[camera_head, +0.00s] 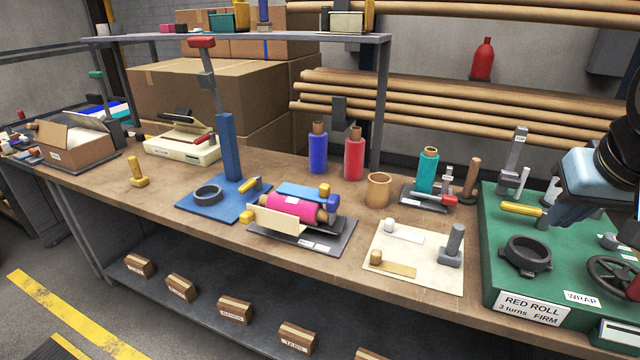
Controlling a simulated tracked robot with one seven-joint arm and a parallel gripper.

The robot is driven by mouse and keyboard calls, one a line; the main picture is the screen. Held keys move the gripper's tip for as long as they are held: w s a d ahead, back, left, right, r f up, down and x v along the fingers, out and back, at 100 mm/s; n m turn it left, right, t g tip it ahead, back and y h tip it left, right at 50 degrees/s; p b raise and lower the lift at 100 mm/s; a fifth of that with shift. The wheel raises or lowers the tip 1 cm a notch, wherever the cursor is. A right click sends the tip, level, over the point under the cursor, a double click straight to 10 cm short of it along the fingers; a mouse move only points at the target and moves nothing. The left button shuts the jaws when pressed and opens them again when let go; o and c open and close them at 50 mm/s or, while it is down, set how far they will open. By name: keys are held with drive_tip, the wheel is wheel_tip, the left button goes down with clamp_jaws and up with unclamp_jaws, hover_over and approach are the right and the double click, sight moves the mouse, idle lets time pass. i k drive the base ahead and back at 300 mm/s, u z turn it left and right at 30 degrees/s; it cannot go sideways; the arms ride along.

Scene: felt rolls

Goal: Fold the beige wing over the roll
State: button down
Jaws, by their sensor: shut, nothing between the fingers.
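The magenta roll (289,207) lies on its side on a dark base plate (318,238) at the middle of the bench. Its tan core ends show. The beige wing (277,221) is a flat panel tilted outward along the near left side of the roll, not over it. My gripper (557,218) is at the right, over the green board, far from the wing. It is shut and empty; its fingertips are small and dark here.
The green board (503,272) carries a black ring, a handwheel and a yellow handle. A cream plate (390,290) with small knobs and a grey post lies between it and the roll. Upright blue (318,150) and red (354,157) rolls stand behind. A blue post (228,145) rises at left.

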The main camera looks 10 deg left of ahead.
sight(287, 223)
drive_tip(key=z, duration=1.5)
drive_tip(key=i, duration=0.05)
drive_tip(key=u, duration=2.85)
